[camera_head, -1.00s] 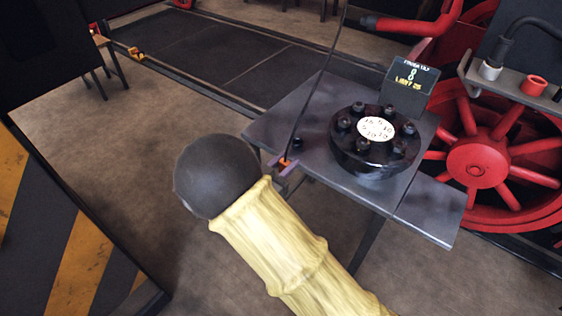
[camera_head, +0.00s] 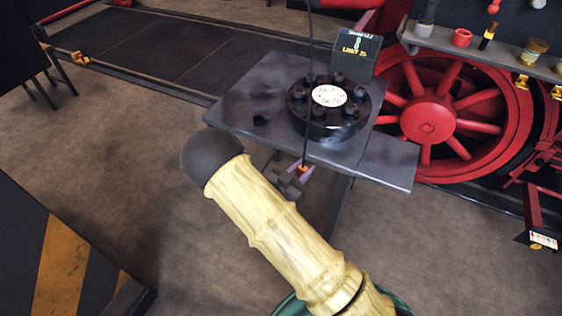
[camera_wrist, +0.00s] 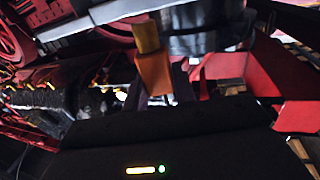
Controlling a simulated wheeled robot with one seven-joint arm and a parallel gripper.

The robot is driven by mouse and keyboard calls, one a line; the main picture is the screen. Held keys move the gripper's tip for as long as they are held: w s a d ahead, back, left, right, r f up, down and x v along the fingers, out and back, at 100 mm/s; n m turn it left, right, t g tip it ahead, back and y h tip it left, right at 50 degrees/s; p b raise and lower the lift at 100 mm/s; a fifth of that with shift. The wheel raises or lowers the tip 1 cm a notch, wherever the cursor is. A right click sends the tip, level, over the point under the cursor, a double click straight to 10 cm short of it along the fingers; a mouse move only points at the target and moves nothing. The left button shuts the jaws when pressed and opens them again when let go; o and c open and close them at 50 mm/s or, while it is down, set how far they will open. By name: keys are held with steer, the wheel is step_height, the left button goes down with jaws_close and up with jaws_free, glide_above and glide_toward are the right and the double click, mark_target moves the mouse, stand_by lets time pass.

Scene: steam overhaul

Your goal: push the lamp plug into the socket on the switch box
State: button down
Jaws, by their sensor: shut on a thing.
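My gripper (camera_head: 299,174) is shut on a small orange piece (camera_head: 303,168), at the front edge of the grey table in the head view. A thin dark line, cable or rod, rises from this piece past the black flange. In the wrist view the orange piece (camera_wrist: 155,73) sits between the fingers, with a brass-coloured cylinder (camera_wrist: 147,37) above it. It may be the lamp plug, but I cannot tell for certain.
A red spoked wheel (camera_head: 428,116) stands behind. A shelf with small fittings (camera_head: 480,52) is at the upper right. Floor is open at lower right.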

steer(key=s+d+f+m+g+h, duration=0.1)
steer(key=d+f, duration=0.4)
steer(key=d, duration=0.5)
steer(key=s+d+f+m+g+h, duration=0.2)
steer(key=d+f, duration=0.3)
steer(key=d, duration=0.5)
steer(key=shift+s+g+h, duration=0.3)
steer(key=shift+s+g, duration=0.1)
steer(key=shift+s, duration=0.25)
